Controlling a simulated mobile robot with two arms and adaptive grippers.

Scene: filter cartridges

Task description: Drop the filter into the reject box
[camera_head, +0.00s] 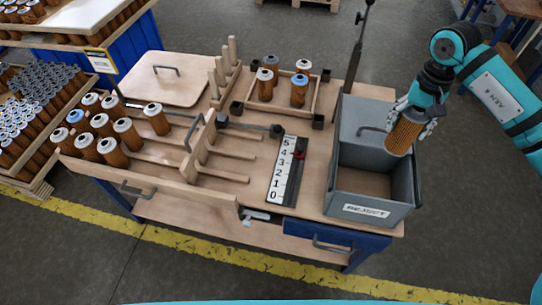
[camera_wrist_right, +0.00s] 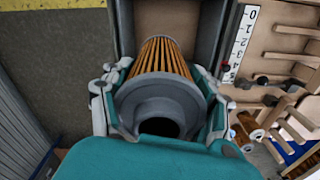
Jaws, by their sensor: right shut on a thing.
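My right gripper (camera_head: 424,108) is shut on a filter (camera_head: 404,134) with orange-brown pleats and a grey end cap. It holds the filter, tilted, above the right side of the grey reject box (camera_head: 368,211), apart from the box floor. The box has a REJECT label on its front, and its visible floor is empty. In the right wrist view the held filter (camera_wrist_right: 165,95) shows its grey cap with a dark hole, with the gripper fingers (camera_wrist_right: 160,100) on both sides. My left gripper is not in view.
A wooden rack (camera_head: 190,172) holds several filters at the left of the bench. A small wooden tray (camera_head: 262,112) holds several more at the back. A numbered gauge (camera_head: 281,172) lies left of the box, and a dark post (camera_head: 357,50) rises behind it.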

